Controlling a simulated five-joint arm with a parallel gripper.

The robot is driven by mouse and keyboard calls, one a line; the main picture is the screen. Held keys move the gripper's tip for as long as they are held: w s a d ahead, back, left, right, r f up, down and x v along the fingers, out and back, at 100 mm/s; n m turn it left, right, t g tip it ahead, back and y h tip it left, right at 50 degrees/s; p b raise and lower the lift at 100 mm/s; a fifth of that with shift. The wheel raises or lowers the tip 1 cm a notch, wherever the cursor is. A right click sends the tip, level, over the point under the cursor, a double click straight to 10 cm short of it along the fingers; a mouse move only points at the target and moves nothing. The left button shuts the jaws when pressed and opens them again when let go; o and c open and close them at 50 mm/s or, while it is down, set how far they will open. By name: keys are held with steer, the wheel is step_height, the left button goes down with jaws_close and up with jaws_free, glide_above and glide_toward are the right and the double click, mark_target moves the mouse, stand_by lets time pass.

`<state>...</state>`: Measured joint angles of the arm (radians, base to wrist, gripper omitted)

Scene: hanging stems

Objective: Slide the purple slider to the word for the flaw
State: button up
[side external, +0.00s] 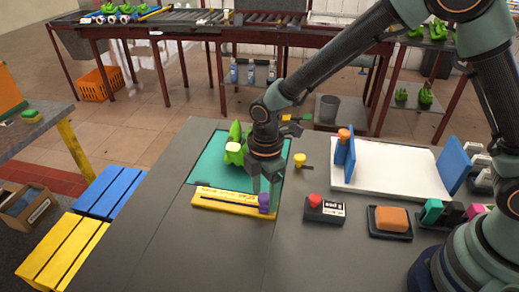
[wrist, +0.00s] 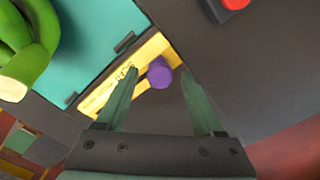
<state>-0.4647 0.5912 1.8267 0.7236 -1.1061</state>
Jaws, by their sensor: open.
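The purple slider (side external: 264,203) sits at the right end of a yellow strip (side external: 222,199) with a dark slot and small dark lettering that I cannot read. My gripper (side external: 263,190) points down over that end. In the wrist view the purple slider (wrist: 160,73) appears between the two green fingertips of my open gripper (wrist: 158,71), with a gap on each side; I cannot tell its exact height over the strip (wrist: 105,93). A green bunch with a pale cut end (side external: 235,150) lies on the teal mat (side external: 207,165) behind the strip; it also shows in the wrist view (wrist: 25,45).
A red-topped button box (side external: 324,209), an orange block on a dark tray (side external: 391,219) and a white board with blue walls (side external: 390,168) are to the right. A small yellow item (side external: 299,159) stands behind my gripper. The grey table in front of the strip is clear.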

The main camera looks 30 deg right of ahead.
jaws_close()
stand_by(1.4)
